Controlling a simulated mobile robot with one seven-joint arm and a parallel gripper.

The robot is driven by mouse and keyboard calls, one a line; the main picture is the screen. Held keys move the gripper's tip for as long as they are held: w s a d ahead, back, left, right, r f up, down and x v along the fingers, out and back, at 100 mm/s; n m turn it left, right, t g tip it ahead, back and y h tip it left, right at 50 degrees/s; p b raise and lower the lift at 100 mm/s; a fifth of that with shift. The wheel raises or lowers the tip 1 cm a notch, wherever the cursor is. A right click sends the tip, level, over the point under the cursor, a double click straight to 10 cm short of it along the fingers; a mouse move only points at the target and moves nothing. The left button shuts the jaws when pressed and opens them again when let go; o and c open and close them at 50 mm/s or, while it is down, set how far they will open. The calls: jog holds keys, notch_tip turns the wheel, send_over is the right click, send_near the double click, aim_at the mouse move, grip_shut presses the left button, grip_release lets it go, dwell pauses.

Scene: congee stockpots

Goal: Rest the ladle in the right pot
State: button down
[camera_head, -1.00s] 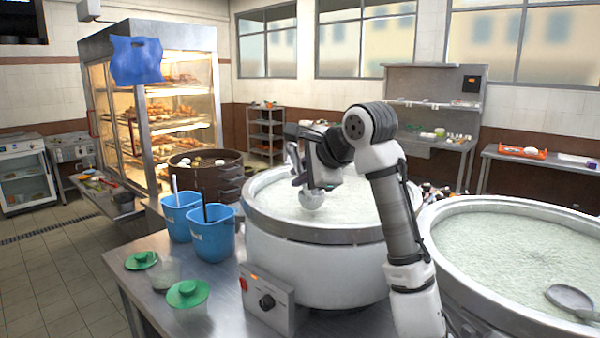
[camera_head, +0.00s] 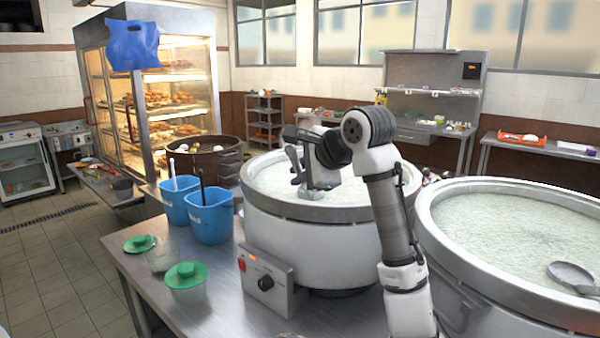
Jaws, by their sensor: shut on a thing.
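The right pot (camera_head: 445,245) is a wide metal stockpot full of pale congee, cut off by the right edge. A grey metal ladle (camera_head: 570,272) lies in its congee, with its handle running out of view at the right. My gripper (camera_head: 299,170) is over the left pot (camera_head: 320,240), far from that ladle. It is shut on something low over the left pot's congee. The held thing is mostly hidden by the gripper and too small to name; a pale, rounded shape shows below the jaws.
Two blue buckets (camera_head: 208,220) with utensils stand left of the left pot. Green-lidded tubs (camera_head: 187,277) sit on the steel counter (camera_head: 225,300). A dark round steamer (camera_head: 203,165) is behind the buckets. The two pots stand close together, with my arm in front of the gap.

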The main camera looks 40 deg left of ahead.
jog(key=shift+f, duration=0.3)
dwell(0.8)
jog(key=c, duration=1.3)
grip_release()
jog(key=shift+c, duration=0.2)
jog(key=b+v, duration=0.2)
jog(key=v, duration=1.1)
jog(key=shift+d+r, duration=0.2)
jog(key=shift+d, duration=0.1)
jog(key=shift+s, duration=0.1)
